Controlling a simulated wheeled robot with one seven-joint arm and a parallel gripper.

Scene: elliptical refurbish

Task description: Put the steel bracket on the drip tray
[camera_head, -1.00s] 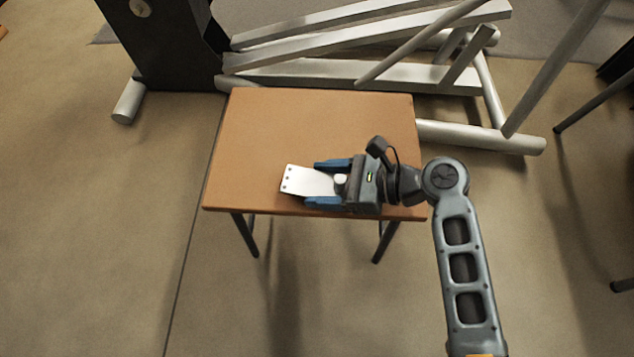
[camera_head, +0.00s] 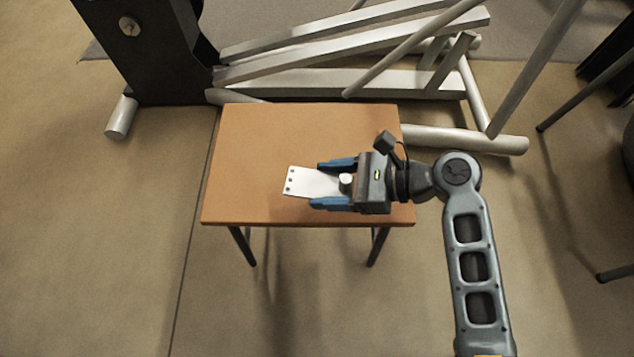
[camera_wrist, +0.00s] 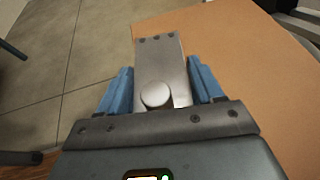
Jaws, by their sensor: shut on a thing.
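The steel bracket (camera_head: 298,181) is a flat pale metal plate with small holes along its far end and a round knob near its base. My gripper (camera_head: 316,184), with blue fingers, is shut on it from both sides, over the front part of the brown table. In the wrist view the bracket (camera_wrist: 160,58) points away from the gripper (camera_wrist: 160,78), between the two blue fingers. I cannot tell how much gap there is between bracket and tabletop. I see no drip tray in these views.
The brown table (camera_head: 258,135) has a clear top apart from the bracket and gripper. Behind it stands a machine with a dark upright (camera_head: 150,60) and pale metal beams (camera_head: 350,83). Dark thin legs (camera_head: 560,110) stand at right. The floor at left and front is clear.

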